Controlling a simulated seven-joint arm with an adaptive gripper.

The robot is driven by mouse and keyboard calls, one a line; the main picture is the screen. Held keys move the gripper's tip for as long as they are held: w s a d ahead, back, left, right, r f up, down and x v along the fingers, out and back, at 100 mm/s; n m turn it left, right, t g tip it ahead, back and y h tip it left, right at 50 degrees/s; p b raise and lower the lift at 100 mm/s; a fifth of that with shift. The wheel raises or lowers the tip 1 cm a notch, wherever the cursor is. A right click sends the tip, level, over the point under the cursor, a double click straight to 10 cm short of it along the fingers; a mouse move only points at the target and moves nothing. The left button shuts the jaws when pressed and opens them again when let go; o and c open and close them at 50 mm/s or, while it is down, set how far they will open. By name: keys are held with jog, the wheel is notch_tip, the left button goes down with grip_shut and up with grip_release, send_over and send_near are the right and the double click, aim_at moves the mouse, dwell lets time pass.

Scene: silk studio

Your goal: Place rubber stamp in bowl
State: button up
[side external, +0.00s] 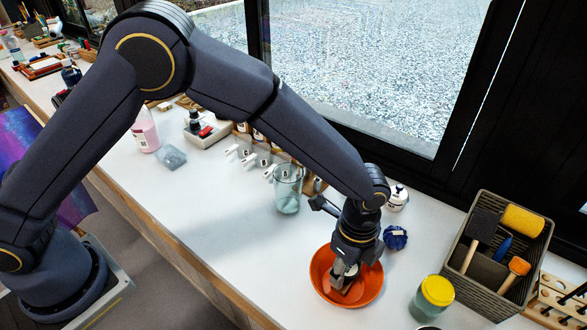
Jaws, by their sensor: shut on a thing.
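An orange bowl (320,272) stands on the white worktop toward the right, in front of the window. My gripper (346,279) points down into the bowl, its fingertips inside the rim. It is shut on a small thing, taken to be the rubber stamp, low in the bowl. The fingers and the wrist hide most of the stamp. I cannot tell whether it touches the bowl's floor.
A grey basket (462,283) with a yellow roller and brushes stands right of the bowl. A yellow-lidded jar (433,294) is between them. A glass tumbler (288,189) stands behind left, and a dark blue ball-shaped thing (395,238) close behind right. The front left worktop is clear.

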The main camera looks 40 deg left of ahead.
jog(key=shift+f, duration=0.2)
jog(key=o, duration=1.2)
jog(key=shift+c, duration=0.2)
